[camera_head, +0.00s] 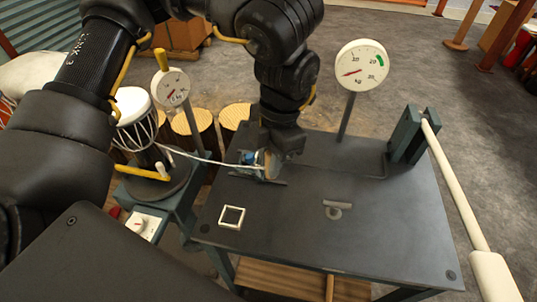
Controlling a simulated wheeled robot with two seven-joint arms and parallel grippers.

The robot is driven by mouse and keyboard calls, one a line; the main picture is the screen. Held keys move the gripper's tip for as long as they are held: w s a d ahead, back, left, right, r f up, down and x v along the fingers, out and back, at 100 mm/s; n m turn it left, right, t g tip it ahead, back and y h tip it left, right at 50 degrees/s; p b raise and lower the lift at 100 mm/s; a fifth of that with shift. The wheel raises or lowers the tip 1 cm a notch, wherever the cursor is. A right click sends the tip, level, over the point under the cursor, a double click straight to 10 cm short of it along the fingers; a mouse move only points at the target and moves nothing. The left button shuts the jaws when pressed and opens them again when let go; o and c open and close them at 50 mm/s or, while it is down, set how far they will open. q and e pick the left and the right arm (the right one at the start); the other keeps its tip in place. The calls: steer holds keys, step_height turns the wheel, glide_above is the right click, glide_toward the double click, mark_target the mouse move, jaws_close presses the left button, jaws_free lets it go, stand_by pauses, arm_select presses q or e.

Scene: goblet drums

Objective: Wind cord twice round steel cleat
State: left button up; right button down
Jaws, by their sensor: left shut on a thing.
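A pale cord (205,160) runs from the small goblet drum (138,118) at the left across to my left gripper (268,170). My left gripper points down near the back left of the dark table (290,235) and is shut at the cord's end. A small blue piece (249,157) and a tan piece show at its fingers; the exact grip is partly hidden. A small grey metal fitting, which looks like the steel cleat (337,206), sits on the table to the right of the gripper. No cord is around it. My right gripper is not in view.
A dial gauge (362,65) stands on a post behind the table, and a smaller one (172,88) stands near the drum. A long pale lever (455,185) slopes along the right side. A white square outline (232,217) marks the table's left. The table's front middle is clear.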

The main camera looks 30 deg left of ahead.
arm_select(q)
steer(key=m, duration=0.2)
steer(key=w+m, duration=0.1)
steer(key=shift+w+a+r+m+y, duration=0.1)
steer(key=shift+a+m+y, duration=0.2)
steer(key=shift+m, duration=0.1)
steer(key=w+a+r+m+t, duration=0.1)
steer(key=w+a+m, duration=0.1)
steer(key=m, duration=0.9)
steer(key=w+a+r+m+t, duration=0.1)
steer(key=w+m, duration=0.4)
steer(key=m, duration=0.6)
steer(key=shift+w+a+m+t+h, duration=0.2)
steer(key=shift+a+m+t+h, duration=0.2)
steer(key=shift+a+t, duration=0.45)
steer(key=shift+s+a, duration=0.1)
steer(key=shift+a, duration=0.1)
